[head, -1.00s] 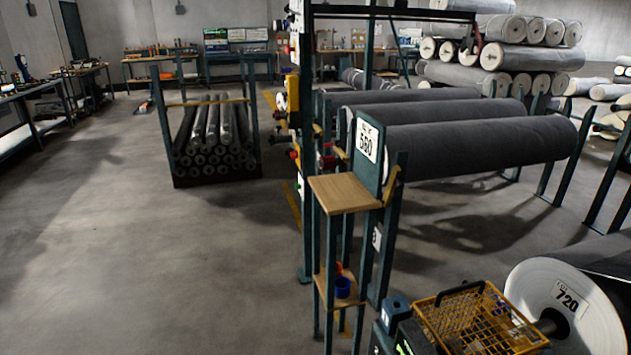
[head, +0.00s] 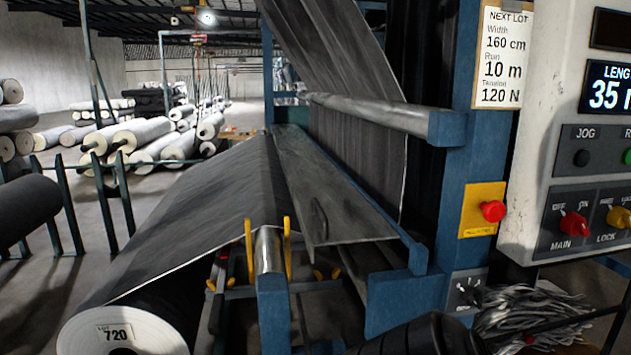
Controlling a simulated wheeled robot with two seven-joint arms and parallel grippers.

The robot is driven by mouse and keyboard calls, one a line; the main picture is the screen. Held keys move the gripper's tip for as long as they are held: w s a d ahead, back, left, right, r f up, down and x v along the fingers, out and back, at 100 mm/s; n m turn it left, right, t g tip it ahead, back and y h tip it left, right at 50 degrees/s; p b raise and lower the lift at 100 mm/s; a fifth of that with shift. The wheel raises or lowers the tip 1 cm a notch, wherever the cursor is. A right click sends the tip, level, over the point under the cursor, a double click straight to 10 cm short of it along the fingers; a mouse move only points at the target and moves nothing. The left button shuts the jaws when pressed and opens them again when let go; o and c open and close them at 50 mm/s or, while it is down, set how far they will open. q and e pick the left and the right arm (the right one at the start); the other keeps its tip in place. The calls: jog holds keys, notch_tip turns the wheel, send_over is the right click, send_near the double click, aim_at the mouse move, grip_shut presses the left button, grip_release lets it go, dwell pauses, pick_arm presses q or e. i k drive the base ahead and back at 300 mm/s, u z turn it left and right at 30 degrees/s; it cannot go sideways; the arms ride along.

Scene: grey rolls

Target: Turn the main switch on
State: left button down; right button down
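The main switch (head: 574,224) is a red rotary knob on the lower left of a pale control panel (head: 536,150) at the right edge of the head view. OFF and ON are printed above it and MAIN below it. I cannot tell for sure which mark the knob points to. Neither of my grippers can be made out in this view. A dark rounded part shows at the bottom edge, and I cannot tell what it belongs to.
A yellow LOCK knob (head: 618,216) sits right of the switch. A red button (head: 493,211) on a yellow plate is left of the panel. Below lies a heap of grey strips (head: 530,312). A roll marked 720 (head: 115,335) feeds the blue-framed machine at left.

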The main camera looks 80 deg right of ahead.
aim_at(572, 223)
jog(key=z, duration=1.7)
jog(key=k, duration=0.8)
jog(key=z, duration=0.75)
jog(key=i, duration=0.5)
jog(key=u, duration=0.05)
